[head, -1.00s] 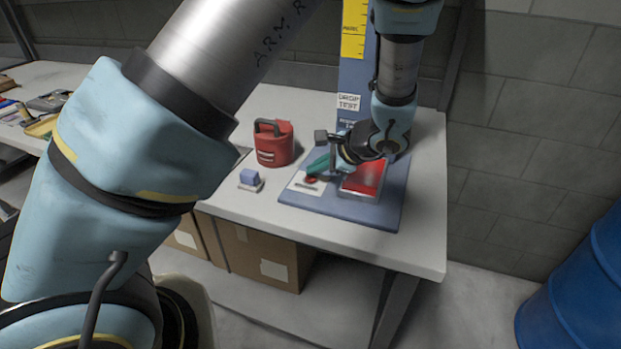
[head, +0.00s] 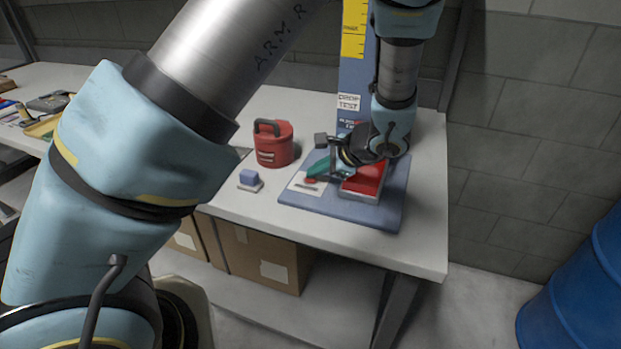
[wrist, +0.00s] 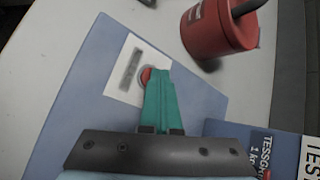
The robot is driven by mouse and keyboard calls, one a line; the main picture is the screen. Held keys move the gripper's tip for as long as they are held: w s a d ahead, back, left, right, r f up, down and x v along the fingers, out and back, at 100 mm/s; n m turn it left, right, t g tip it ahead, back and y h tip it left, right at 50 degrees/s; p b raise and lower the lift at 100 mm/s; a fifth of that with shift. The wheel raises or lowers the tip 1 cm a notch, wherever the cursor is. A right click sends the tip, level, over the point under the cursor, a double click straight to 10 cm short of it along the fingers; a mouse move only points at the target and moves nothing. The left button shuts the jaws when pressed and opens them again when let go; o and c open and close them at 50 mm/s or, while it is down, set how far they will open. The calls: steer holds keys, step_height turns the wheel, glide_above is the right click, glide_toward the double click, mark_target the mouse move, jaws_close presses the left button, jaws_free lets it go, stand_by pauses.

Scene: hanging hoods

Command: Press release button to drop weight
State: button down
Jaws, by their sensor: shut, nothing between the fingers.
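The red release button (head: 310,180) sits on a white label plate (head: 300,187) on the blue base of the drop test stand (head: 375,212). In the wrist view the button (wrist: 147,75) is partly hidden behind the green fingertips of my gripper (wrist: 156,78). My gripper (head: 314,170) is shut and empty, its tips over or at the button; I cannot tell whether they touch it. A red pad (head: 366,182) lies on the base, partly under my wrist. A red weight with a dark handle (head: 274,146) stands on the table left of the base.
A small blue block (head: 249,179) lies on the table's (head: 424,220) left part. The upright scale column (head: 353,75) rises behind my arm. A blue barrel (head: 585,275) stands at the right. The table front is clear.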

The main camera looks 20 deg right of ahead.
mark_target(314, 180)
steer(key=shift+r+p, duration=0.45)
steer(key=shift+r, duration=0.3)
steer(key=shift+r+p, duration=1.8)
steer(key=shift+r, duration=0.75)
steer(key=s+a+r+n+g+h, duration=0.1)
steer(key=a+r+n+g+h, duration=0.1)
steer(key=a+n, duration=0.8)
steer(key=s+a+r+n+g+h, duration=0.2)
steer(key=a+n, duration=0.8)
steer(key=a, duration=1.1)
step_height(314, 180, up, 3)
steer(key=shift+r+g+h, duration=0.1)
steer(key=shift+g+h, duration=0.2)
steer(key=shift+g, duration=0.9)
